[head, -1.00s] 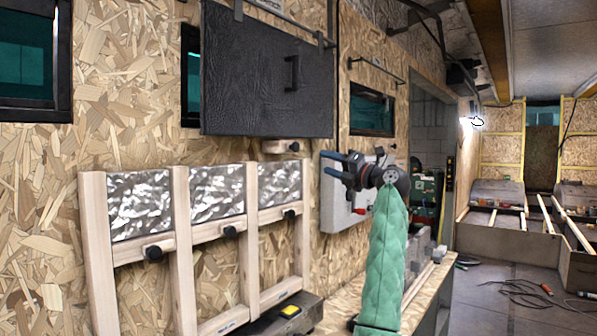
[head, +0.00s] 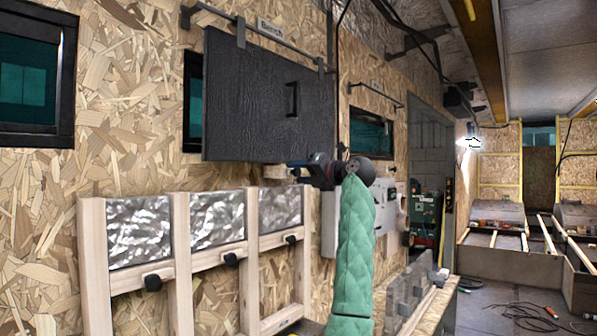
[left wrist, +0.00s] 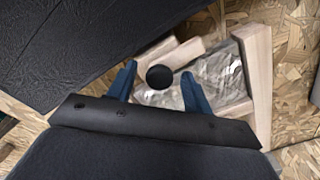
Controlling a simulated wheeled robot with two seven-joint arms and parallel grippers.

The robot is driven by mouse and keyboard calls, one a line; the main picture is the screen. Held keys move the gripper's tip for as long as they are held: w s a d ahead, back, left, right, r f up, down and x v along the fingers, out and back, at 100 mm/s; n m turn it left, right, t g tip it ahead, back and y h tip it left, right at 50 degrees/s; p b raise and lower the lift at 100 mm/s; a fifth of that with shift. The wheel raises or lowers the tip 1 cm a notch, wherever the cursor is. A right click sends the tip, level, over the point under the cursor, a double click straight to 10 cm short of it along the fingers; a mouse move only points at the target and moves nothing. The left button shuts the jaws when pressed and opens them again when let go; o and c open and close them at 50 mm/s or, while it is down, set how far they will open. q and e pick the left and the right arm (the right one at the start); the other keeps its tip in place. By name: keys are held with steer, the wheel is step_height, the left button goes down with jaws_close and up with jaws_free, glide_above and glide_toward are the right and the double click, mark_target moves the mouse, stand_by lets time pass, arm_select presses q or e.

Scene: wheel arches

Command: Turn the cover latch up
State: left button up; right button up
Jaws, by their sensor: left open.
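The black cover (head: 265,95) hangs on the wall, with a dark handle on its face. The cover latch (head: 273,171), a short pale wooden piece, shows just below the cover's lower right edge, mostly hidden by my left gripper (head: 305,163). In the left wrist view, pale wood of the latch (left wrist: 180,56) and a round black knob (left wrist: 158,77) show ahead of my left gripper (left wrist: 162,88). Its blue fingers are open, with the knob between them in the picture. I cannot tell whether they touch it. My right gripper is out of view.
A wooden frame (head: 180,240) with foil panels and black knobs stands below the cover, against the chipboard wall. Grey blocks (head: 410,288) stand on a bench at the right. A grey-white box (head: 388,205) is on the wall behind my arm.

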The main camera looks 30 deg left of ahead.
arm_select(q)
steer(key=shift+a, duration=0.3)
